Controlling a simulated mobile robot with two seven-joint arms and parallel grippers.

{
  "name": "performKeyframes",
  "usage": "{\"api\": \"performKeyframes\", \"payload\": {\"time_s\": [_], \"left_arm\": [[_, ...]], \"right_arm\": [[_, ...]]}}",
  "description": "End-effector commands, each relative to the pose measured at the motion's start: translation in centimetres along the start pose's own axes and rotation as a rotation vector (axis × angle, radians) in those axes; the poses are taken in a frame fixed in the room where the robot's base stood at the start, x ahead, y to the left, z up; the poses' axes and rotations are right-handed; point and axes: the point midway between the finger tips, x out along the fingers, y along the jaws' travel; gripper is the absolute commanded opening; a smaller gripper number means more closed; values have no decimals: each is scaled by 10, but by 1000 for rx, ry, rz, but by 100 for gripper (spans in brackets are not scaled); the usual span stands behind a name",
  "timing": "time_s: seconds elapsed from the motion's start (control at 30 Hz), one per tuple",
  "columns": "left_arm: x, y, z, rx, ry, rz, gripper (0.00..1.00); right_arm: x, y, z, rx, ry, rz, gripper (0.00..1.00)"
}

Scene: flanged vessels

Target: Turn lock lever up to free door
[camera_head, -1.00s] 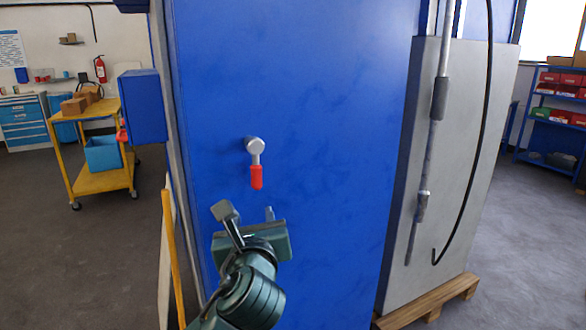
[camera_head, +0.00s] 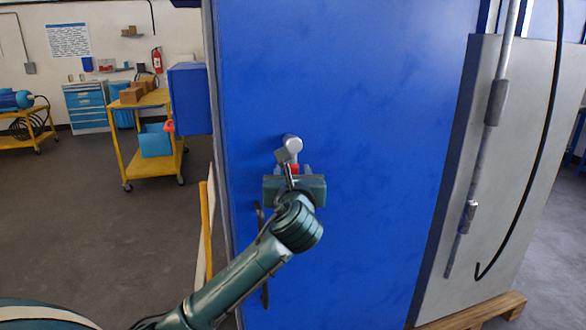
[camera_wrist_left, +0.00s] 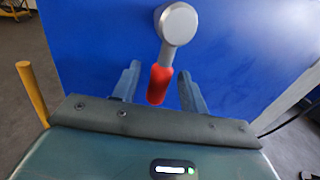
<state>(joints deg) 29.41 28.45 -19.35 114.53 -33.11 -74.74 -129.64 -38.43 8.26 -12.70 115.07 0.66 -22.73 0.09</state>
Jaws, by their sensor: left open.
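The lock lever (camera_head: 291,147) is on the blue door (camera_head: 370,120). It has a round grey hub and a red grip, and it hangs down from the hub. In the left wrist view the lever's red grip (camera_wrist_left: 159,84) lies between the two fingers of my left gripper (camera_wrist_left: 158,88), with a gap on each side. My left gripper (camera_head: 292,169) is open just in front of the lever and partly hides the red grip in the head view. My right gripper is not in view.
A grey panel (camera_head: 520,170) with a pipe and a black cable stands to the right on a wooden pallet (camera_head: 480,312). A yellow post (camera_head: 206,235) stands at the door's left edge. A yellow cart (camera_head: 155,170) is farther left. Floor between is clear.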

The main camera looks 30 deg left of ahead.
Motion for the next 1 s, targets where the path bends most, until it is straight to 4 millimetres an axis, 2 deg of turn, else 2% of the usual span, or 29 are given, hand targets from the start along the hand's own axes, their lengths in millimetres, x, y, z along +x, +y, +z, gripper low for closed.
{"api": "performKeyframes", "payload": {"time_s": [0.17, 0.47, 1.0], "left_arm": [[14, 0, 0, -1, 1, 0, 43], [16, 0, 0, -2, 1, 0, 43], [16, 0, 0, -1, 1, 0, 0]], "right_arm": [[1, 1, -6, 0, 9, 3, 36], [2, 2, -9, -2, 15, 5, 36], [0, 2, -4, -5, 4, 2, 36]]}}
